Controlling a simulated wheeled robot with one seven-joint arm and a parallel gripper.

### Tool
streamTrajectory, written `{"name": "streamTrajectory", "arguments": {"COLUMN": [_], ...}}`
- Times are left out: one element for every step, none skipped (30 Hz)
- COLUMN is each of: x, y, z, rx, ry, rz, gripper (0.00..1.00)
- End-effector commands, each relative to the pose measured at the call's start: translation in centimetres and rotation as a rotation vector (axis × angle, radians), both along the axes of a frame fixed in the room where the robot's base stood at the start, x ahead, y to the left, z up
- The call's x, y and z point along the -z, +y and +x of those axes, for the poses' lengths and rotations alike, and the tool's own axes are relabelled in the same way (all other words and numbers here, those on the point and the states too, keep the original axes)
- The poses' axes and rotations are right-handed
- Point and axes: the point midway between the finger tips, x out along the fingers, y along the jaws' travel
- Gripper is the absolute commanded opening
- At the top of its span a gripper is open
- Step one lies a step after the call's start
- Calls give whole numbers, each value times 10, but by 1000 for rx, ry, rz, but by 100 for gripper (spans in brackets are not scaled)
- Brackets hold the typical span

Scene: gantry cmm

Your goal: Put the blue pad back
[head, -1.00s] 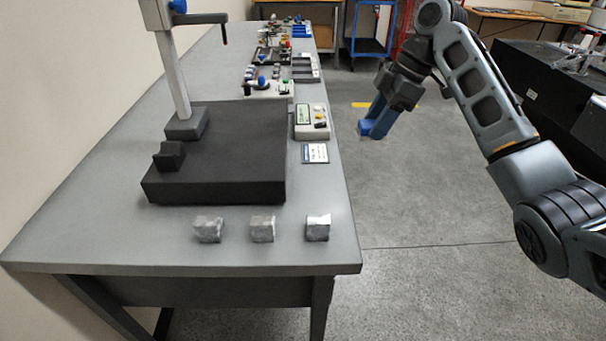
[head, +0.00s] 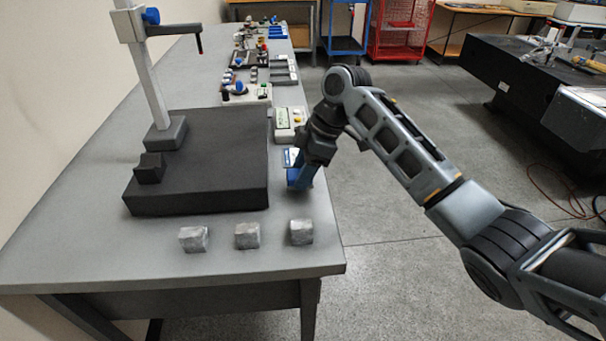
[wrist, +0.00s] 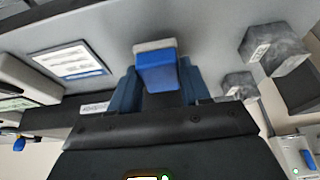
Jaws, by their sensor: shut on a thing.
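The blue pad (wrist: 157,72) shows in the wrist view as a small blue block with a light grey end, between the blue fingers of my gripper (wrist: 158,85). My gripper is shut on it. In the head view my gripper (head: 299,184) points down by the right edge of the grey table, right of the black plate. The pad cannot be told from the blue fingers there. Whether it touches the table cannot be told.
Three grey metal blocks (head: 247,235) stand in a row along the table front. The black plate (head: 200,165) carries an upright stand (head: 150,75). A white-blue card (wrist: 72,62) lies near my gripper, beyond it a control box (head: 287,120). Bare table lies at front left.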

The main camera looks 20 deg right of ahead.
Motion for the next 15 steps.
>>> {"name": "streamTrajectory", "arguments": {"x": [7,11,15,16,17,17,17,17,17,17,17,18,19,20,19], "y": [-1,-1,-1,-1,-1,-1,-1,-1,-1,-1,-1,-1,-1,-1,-1], "z": [0,0,0,0,0,0,0,0,0,0,0,0,0,0,0], "rx": [2,2,2,2,1,2,2,2,2,1,1,0,1,1,1], "ry": [3,2,2,1,-1,-1,-1,-1,-1,-1,-1,-1,-1,-1,-1], "rz": [1,1,0,0,0,0,0,0,0,0,0,0,0,0,0], "gripper": [22,22,22,22,22,22,22,22,22,22,22,22,22,22,49]}}
